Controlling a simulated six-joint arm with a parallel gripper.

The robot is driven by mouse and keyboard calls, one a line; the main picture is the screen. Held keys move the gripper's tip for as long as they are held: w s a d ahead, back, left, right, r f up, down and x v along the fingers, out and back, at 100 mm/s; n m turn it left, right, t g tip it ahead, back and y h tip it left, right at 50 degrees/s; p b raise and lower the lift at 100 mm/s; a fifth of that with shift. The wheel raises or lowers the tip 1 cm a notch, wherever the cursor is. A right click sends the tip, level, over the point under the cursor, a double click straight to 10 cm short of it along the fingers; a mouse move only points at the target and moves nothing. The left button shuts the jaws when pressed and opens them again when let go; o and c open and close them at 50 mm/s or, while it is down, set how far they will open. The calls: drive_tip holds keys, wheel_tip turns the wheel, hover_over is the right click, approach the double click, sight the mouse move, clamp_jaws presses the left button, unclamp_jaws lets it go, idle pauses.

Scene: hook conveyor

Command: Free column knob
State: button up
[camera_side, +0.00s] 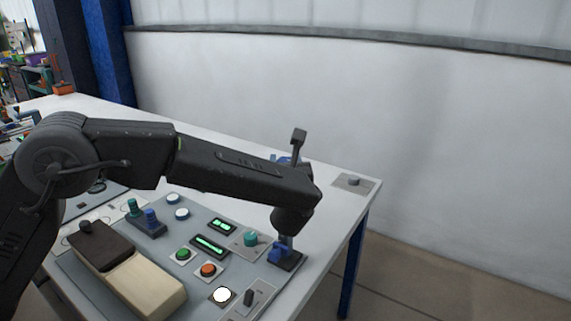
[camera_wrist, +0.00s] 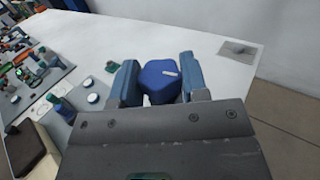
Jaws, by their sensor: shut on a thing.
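A blue knob (camera_wrist: 160,81) with a small light mark on its top sits between the two blue-grey fingers of my gripper (camera_wrist: 159,84) in the wrist view. The fingers flank it on both sides, and the gripper is shut on it. In the side view my gripper (camera_side: 285,241) points down over the right edge of the control panel. Blue shows there just above a dark square base (camera_side: 289,262). My wrist hides part of the knob in the side view, and the knob's lower part is hidden in the wrist view.
The grey panel (camera_side: 207,282) carries a teal knob (camera_side: 251,239), a green button (camera_side: 183,255), an orange button (camera_side: 208,269), a white button (camera_side: 222,295) and a black switch (camera_side: 249,298). A brown-and-cream box (camera_side: 145,285) lies left. The white table is clear toward a grey plate (camera_side: 354,183).

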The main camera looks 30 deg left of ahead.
sight(286, 160)
drive_tip(key=shift+n+g+y, duration=0.3)
drive_tip(key=shift+n+y, duration=0.1)
drive_tip(key=n+g+y, duration=0.3)
drive_tip(key=g, duration=0.1)
drive_tip(key=shift+w+d+n+y, duration=0.1)
drive_tip(key=shift+n+y, duration=0.2)
drive_tip(key=shift+y, duration=0.1)
drive_tip(key=shift+n+g+y, duration=0.65)
drive_tip(key=shift+n+g, duration=0.45)
drive_tip(key=shift+g, duration=0.6)
drive_tip(key=shift+n+g+y, duration=0.65)
drive_tip(key=shift+n+g, duration=0.45)
drive_tip(key=shift+g, duration=0.6)
drive_tip(key=shift+n+g, duration=0.4)
drive_tip(key=shift+g, duration=0.3)
drive_tip(key=o, duration=0.9)
drive_tip(key=shift+r, duration=0.1)
wheel_tip(286, 160, up, 4)
drive_tip(key=s+a+r, duration=0.1)
drive_tip(key=a+r, duration=0.1)
drive_tip(key=a, duration=0.1)
drive_tip(key=s+a+r, duration=0.1)
drive_tip(key=a+r, duration=0.1)
drive_tip(key=a, duration=0.2)
drive_tip(key=s+a+r, duration=0.1)
drive_tip(key=a+r, duration=0.2)
drive_tip(key=a, duration=0.1)
drive_tip(key=shift+a, duration=0.15)
drive_tip(key=shift+f, duration=0.1)
